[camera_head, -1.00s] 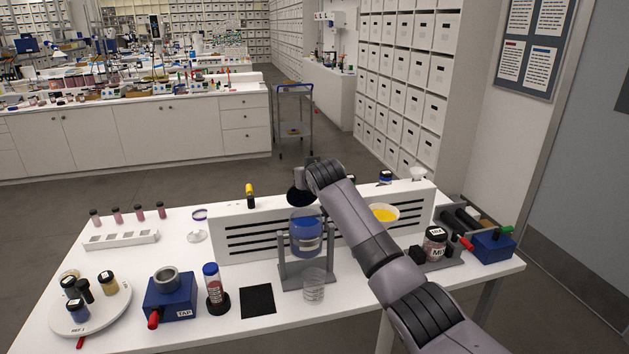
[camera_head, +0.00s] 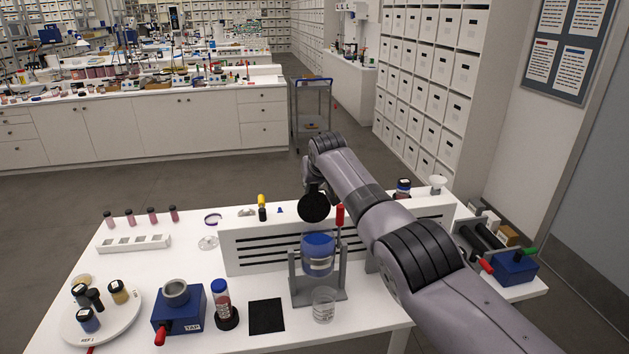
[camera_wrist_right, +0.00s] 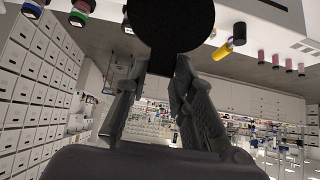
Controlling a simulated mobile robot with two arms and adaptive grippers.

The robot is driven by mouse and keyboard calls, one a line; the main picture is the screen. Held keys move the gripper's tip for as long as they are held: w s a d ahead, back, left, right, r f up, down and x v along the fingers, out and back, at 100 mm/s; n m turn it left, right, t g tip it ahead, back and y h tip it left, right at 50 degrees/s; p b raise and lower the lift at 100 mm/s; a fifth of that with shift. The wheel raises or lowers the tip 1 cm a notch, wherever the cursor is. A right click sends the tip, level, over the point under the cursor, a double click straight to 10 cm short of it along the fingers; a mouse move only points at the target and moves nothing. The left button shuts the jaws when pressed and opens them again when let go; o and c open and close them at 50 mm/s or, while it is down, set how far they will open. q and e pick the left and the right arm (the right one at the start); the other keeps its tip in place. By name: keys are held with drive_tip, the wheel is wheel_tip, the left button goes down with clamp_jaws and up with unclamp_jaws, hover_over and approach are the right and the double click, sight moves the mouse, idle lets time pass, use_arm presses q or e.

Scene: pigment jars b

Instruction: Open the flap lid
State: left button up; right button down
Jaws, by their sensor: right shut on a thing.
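A round black disc (camera_head: 313,207), possibly the flap lid, hangs above the rear of a jar with a blue top (camera_head: 318,243) in a grey stand (camera_head: 320,294). My right gripper (camera_head: 312,186) reaches down from the arm just above the disc and is mostly hidden. In the right wrist view my right gripper (camera_wrist_right: 164,66) is shut on a dark piece at the edge of the black disc (camera_wrist_right: 170,18). The disc stands steeply and shows its round face. Whether it is hinged to the jar or stand cannot be told. My left gripper is not in view.
A white slotted panel (camera_head: 243,255) stands behind the jar. A clear beaker (camera_head: 324,305) stands before the stand. A red handle (camera_head: 340,215) rises close right of the disc, near my arm. A black mat (camera_head: 266,316) and a blue device (camera_head: 179,312) are to the left.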

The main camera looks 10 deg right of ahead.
drive_tip(key=shift+w+r, duration=0.15)
drive_tip(key=shift+r, duration=0.35)
drive_tip(key=c, duration=1.7)
unclamp_jaws()
drive_tip(key=o, duration=0.3)
drive_tip(key=shift+f, duration=0.15)
drive_tip(key=shift+o, duration=0.2)
drive_tip(key=shift+f, duration=0.15)
drive_tip(key=shift+s, duration=0.2)
drive_tip(key=v, duration=1.2)
